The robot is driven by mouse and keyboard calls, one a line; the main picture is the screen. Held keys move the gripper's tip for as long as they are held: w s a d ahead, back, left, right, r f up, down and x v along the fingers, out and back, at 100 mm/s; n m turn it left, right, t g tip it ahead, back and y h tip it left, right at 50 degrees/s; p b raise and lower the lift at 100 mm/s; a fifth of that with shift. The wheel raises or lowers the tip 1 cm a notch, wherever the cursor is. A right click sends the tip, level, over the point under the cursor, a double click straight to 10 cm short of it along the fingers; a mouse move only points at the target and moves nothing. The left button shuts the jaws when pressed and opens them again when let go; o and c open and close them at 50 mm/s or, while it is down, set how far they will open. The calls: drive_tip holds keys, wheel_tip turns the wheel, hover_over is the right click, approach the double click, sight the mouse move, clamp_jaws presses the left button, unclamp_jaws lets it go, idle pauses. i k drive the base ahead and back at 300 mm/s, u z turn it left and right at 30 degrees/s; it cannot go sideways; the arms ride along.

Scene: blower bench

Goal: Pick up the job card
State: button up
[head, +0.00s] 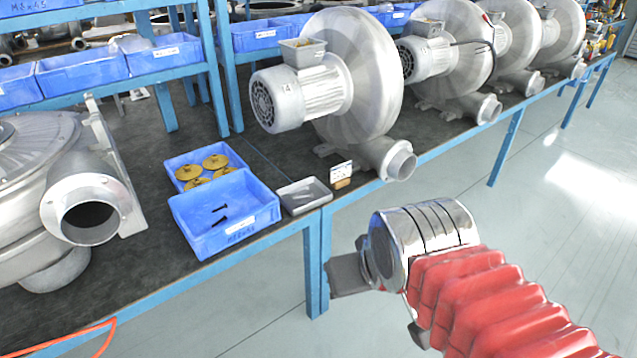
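The job card (341,171) is a small white card with dark marks, standing upright near the bench's front edge. A small wooden block (342,184) is at its foot and looks like its stand. My gripper (345,276) is in front of the bench, below the card in the picture and apart from it. It appears as a grey shape at the end of my arm. Its fingertips are not clear, so I cannot tell whether it is open or shut.
A grey tray (303,197) sits just left of the card. Blue bins with bolts (225,215) and brass discs (215,161) stand further left. A large blower (365,75) stands close behind the card, its outlet (400,162) to the right. The floor (530,230) at right is clear.

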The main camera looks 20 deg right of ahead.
sight(340, 178)
drive_tip(key=u, duration=0.1)
drive_tip(key=i, duration=1.5)
